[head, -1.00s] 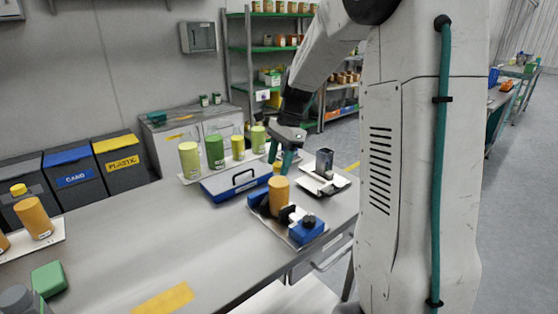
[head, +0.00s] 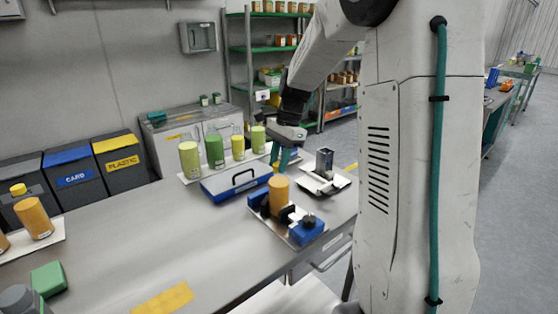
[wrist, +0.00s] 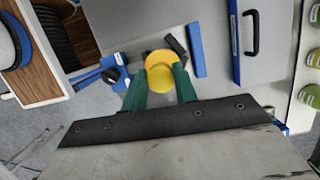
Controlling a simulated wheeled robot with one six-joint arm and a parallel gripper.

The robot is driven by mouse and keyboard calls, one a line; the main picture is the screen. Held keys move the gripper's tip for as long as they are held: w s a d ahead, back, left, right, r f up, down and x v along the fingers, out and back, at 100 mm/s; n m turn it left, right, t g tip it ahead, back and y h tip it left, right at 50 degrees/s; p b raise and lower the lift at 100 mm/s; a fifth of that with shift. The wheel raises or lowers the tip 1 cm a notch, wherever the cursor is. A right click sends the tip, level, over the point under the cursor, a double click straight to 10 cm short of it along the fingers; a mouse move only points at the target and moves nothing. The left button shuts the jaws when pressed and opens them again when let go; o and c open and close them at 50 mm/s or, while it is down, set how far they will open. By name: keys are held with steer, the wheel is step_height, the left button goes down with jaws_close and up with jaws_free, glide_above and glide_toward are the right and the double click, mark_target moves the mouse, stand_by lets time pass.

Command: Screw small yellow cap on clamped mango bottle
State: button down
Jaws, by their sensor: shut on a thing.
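The mango bottle (head: 279,191) is orange and stands upright in the blue clamp (head: 305,232) near the table's right end. In the wrist view the bottle (wrist: 158,58) is seen from above beside the dark clamp jaws. My gripper (head: 284,158) is above and behind the bottle in the head view. In the wrist view its teal fingers (wrist: 162,88) are shut on the small yellow cap (wrist: 162,80). The cap overlaps the near side of the bottle there, so the bottle's mouth is partly hidden. I cannot tell whether cap and bottle touch.
A blue-edged case with a black handle (head: 222,188) lies left of the clamp. Several green and yellow bottles (head: 214,150) stand behind it. A white tray with a metal block (head: 324,164) is right of the gripper. The table's left middle (head: 130,240) is clear.

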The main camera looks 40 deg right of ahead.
steer(key=m+t, duration=0.1)
steer(key=m, duration=0.2)
steer(key=m+t, duration=0.1)
steer(key=m, duration=0.3)
steer(key=shift+h, duration=0.3)
steer(key=m+h, duration=0.1)
steer(key=m, duration=0.3)
steer(key=shift+m+t, duration=0.4)
steer(key=m, duration=0.3)
steer(key=shift+h, duration=0.4)
steer(key=c, duration=1.1)
jaws_free()
steer(key=shift+o, duration=0.2)
